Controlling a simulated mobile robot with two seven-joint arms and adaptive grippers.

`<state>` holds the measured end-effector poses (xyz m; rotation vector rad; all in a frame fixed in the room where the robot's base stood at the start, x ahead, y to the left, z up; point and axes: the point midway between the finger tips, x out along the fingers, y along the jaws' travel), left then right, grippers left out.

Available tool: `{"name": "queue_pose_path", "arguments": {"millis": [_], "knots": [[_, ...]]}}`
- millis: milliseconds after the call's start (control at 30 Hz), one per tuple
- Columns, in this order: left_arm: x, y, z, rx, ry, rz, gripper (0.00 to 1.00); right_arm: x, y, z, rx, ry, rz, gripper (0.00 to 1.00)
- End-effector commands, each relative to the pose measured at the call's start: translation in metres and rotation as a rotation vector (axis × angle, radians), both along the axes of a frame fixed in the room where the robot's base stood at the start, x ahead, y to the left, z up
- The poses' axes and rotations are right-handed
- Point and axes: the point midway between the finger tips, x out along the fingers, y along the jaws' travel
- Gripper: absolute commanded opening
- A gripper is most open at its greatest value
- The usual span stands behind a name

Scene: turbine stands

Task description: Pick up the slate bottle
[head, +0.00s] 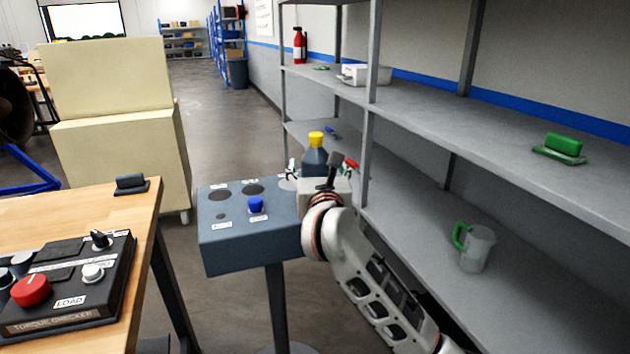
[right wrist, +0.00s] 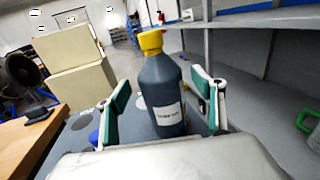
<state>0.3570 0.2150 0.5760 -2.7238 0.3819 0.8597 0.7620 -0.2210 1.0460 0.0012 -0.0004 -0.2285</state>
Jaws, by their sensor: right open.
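The slate bottle (head: 315,157) has a yellow cap and stands upright on the blue-grey stand (head: 245,240), near its back right corner. In the right wrist view the bottle (right wrist: 161,85), with a white label, stands between the two teal-padded fingers of my right gripper (right wrist: 160,112). The fingers are spread, with a visible gap on each side of the bottle. In the head view my right gripper (head: 318,172) is at the bottle, and its wrist hides the bottle's lower part. My left gripper is not in view.
A blue knob (head: 256,205) sits on the stand's top. A wooden table (head: 120,215) with a torque checker (head: 70,285) is at left. Grey shelves (head: 440,112) rise close on the right, holding a jug (head: 477,249) and a green item (head: 562,146). A cream cabinet (head: 120,150) stands behind the table.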

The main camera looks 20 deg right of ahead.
Motion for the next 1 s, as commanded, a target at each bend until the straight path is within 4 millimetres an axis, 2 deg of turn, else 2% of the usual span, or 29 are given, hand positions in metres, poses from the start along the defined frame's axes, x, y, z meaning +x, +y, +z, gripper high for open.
{"name": "queue_pose_path", "arguments": {"millis": [100,200,467,500,600,700,1000], "knots": [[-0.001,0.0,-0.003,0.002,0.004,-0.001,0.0,0.018,-0.004,-0.003,-0.002,0.003,-0.001,0.68],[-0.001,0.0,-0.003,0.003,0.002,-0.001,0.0,0.026,-0.006,-0.002,-0.002,0.001,-0.001,0.68],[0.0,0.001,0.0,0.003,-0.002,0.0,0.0,0.028,-0.007,-0.001,-0.001,0.0,0.0,0.68],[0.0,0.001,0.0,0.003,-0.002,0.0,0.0,0.028,-0.007,-0.001,-0.001,0.0,0.0,0.63],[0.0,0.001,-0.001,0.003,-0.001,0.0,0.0,0.028,-0.007,-0.001,-0.001,0.0,0.0,0.37],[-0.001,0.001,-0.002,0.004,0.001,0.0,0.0,0.028,-0.007,-0.001,-0.001,0.0,0.0,0.16],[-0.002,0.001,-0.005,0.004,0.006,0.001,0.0,0.028,-0.006,0.0,-0.001,-0.001,0.0,0.16]]}}
